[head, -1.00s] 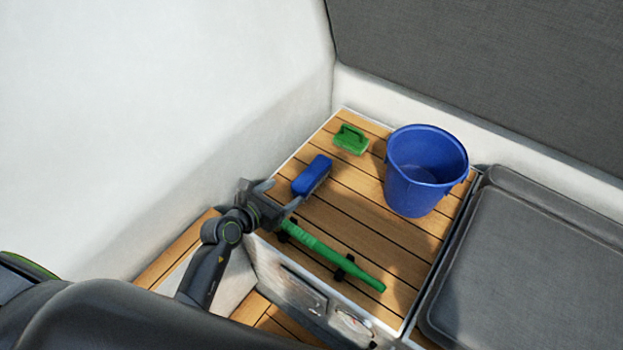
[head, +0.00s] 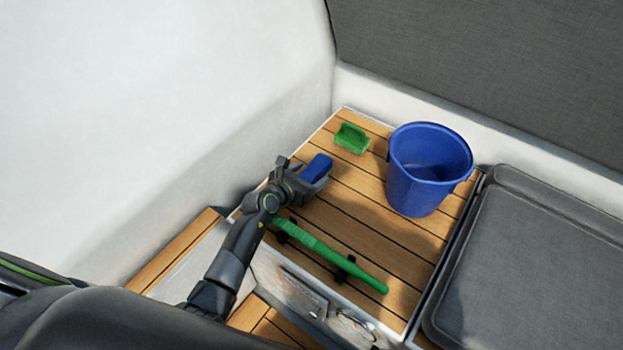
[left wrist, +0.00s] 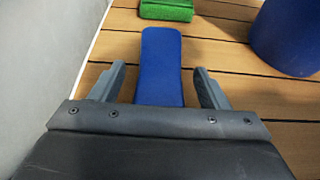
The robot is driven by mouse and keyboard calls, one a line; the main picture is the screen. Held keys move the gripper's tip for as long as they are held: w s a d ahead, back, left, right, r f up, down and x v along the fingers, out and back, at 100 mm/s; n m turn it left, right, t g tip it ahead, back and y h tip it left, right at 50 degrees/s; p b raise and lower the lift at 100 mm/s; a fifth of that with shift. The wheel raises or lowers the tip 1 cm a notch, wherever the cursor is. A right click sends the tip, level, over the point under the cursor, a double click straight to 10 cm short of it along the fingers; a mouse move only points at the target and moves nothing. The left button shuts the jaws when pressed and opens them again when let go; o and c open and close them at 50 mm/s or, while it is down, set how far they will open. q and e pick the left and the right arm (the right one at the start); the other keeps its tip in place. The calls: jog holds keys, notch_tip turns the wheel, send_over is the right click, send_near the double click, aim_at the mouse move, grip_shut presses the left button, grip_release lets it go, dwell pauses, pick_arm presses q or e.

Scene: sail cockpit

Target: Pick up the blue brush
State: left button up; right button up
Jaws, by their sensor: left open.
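The blue brush (head: 317,168) lies on the slatted wooden bench top. In the left wrist view the blue brush (left wrist: 161,68) reaches in between the two fingers, its long axis pointing away from me. My left gripper (head: 303,175) is open around its near end, with a finger on each side. Gaps show between the brush and the fingers of the left gripper (left wrist: 160,88) in the left wrist view. The near end of the brush is hidden behind the gripper's body. My right gripper is not in view.
A green scrubber (head: 352,138) lies beyond the brush. A blue bucket (head: 428,185) stands to the right. A green handle (head: 330,255) rests on black supports near the front edge. A white wall (head: 200,120) rises on the left, and grey cushions (head: 540,270) lie at right.

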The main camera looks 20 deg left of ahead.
pick_arm(q)
jog(key=shift+c, duration=0.3)
jog(key=c, duration=1.1)
